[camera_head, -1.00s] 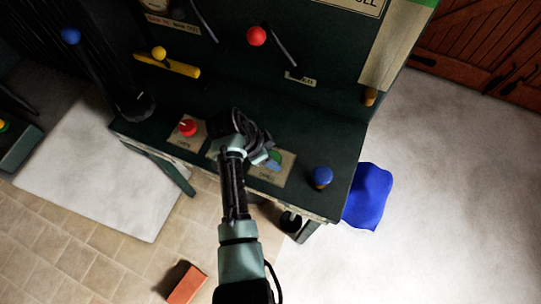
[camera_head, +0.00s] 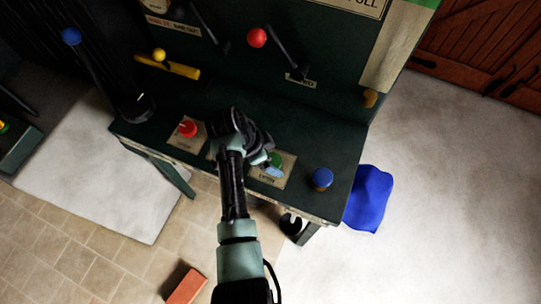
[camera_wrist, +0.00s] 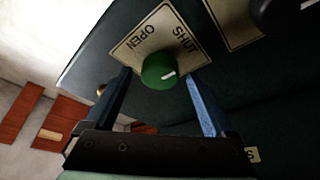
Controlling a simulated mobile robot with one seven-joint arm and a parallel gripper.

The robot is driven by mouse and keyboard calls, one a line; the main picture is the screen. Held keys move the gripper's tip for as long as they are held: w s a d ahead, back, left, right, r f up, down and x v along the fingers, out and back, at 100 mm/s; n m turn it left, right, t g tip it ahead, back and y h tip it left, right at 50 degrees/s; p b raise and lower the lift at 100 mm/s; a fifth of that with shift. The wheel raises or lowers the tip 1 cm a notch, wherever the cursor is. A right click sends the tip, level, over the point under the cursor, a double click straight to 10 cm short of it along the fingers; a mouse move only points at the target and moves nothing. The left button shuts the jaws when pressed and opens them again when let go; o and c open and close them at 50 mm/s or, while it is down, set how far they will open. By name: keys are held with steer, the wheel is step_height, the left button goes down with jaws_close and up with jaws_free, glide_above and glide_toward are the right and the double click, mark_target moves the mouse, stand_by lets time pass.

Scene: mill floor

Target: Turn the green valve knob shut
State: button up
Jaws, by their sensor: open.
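The green valve knob (camera_wrist: 158,70) has a short white mark and sits on a pale label plate (camera_wrist: 137,56) lettered OPEN and SHUT. The white mark points toward the lower right of the wrist view. My gripper (camera_wrist: 162,76) is open, with one blue finger on each side of the knob in that view. I cannot tell whether either finger touches it. In the head view, the green knob (camera_head: 277,159) is partly hidden by my gripper (camera_head: 268,166), which is over the plate at the front of the dark bench.
A red knob (camera_head: 188,129) on its own plate is to the left, and a blue knob (camera_head: 322,179) to the right. Behind are a yellow bar (camera_head: 178,68) and a red ball (camera_head: 257,38). A blue object (camera_head: 369,198) lies beside the bench, a brick (camera_head: 187,287) on the floor.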

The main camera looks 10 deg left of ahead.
steer(key=v, duration=1.3)
steer(key=shift+w, duration=0.1)
steer(key=w+r+n+t+y, duration=0.35)
steer(key=w+r+t, duration=0.35)
steer(key=w+r, duration=0.5)
steer(key=d+r+n+t, duration=0.2)
steer(key=r+t, duration=0.2)
steer(key=r, duration=0.7)
steer(key=d+r+n+t, duration=0.1)
steer(key=r+n+t, duration=0.15)
steer(key=r, duration=0.75)
steer(key=s+d+r+n+t, duration=0.2)
steer(key=s+r+t, duration=0.4)
steer(key=r, duration=0.6)
steer(key=s+d+r+n+t, duration=0.2)
steer(key=s+r+t, duration=0.3)
steer(key=s+r, duration=0.6)
step_height(320, 180, up, 3)
steer(key=shift+s+d+f+t, duration=0.2)
steer(key=shift+d+t, duration=0.15)
steer(key=shift+d, duration=0.35)
